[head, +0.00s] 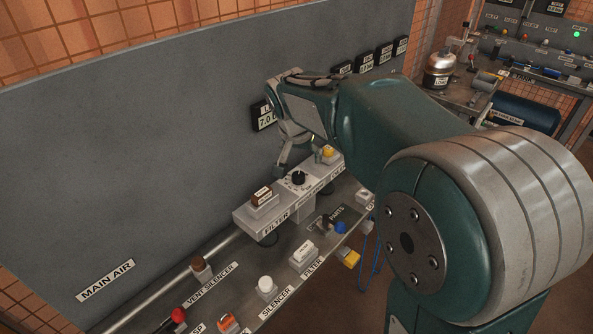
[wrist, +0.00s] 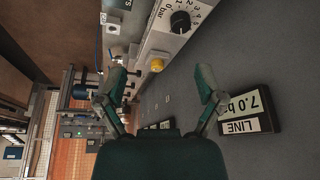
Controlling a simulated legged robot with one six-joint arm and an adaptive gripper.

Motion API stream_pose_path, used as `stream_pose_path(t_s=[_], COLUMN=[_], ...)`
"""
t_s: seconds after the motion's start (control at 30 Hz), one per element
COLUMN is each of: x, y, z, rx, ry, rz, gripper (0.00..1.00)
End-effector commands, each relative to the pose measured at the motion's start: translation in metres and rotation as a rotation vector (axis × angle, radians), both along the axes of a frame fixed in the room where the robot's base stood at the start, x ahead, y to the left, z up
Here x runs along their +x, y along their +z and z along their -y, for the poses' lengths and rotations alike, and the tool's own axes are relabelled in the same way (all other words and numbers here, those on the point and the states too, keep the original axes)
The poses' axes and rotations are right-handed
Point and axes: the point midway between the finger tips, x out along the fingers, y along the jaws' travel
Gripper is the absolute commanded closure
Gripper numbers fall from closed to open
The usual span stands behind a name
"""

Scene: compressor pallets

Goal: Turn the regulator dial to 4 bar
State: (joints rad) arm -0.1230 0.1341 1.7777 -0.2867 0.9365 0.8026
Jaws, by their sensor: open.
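The regulator dial (head: 298,179) is a black knob on the pale box along the grey panel. In the wrist view the dial (wrist: 180,22) sits at the top, beside a printed scale with 0 to 4 and "bar"; I cannot tell its pointer's setting. My gripper (head: 287,164) is close to the dial in the head view, partly hidden by my arm. In the wrist view my gripper (wrist: 160,80) is open and empty, its fingers apart and not touching the dial. The LINE display (wrist: 250,110) reads 7.0; it also shows in the head view (head: 265,115), partly covered.
A yellow knob (wrist: 157,64) is near the dial, between the fingers in the wrist view. A brown-capped filter (head: 262,197) stands left of the dial. The lower shelf holds a white silencer (head: 265,285), a red knob (head: 178,315) and a PARTS tray (head: 327,222).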

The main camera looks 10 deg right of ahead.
Motion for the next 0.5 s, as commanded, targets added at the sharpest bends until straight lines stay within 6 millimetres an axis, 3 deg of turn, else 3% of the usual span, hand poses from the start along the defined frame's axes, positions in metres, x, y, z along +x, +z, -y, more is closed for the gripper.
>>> stream_pose_path(t_s=[0.1, 0.2, 0.5], x=[0.036, 0.055, 0.071], y=[-0.022, -0.035, -0.058], z=[-0.007, -0.01, -0.008], rx=[-0.006, -0.008, -0.009], ry=[-0.067, -0.11, -0.142], rz=[-0.005, -0.002, -0.001], gripper=[0.13, 0.13, 0.13])
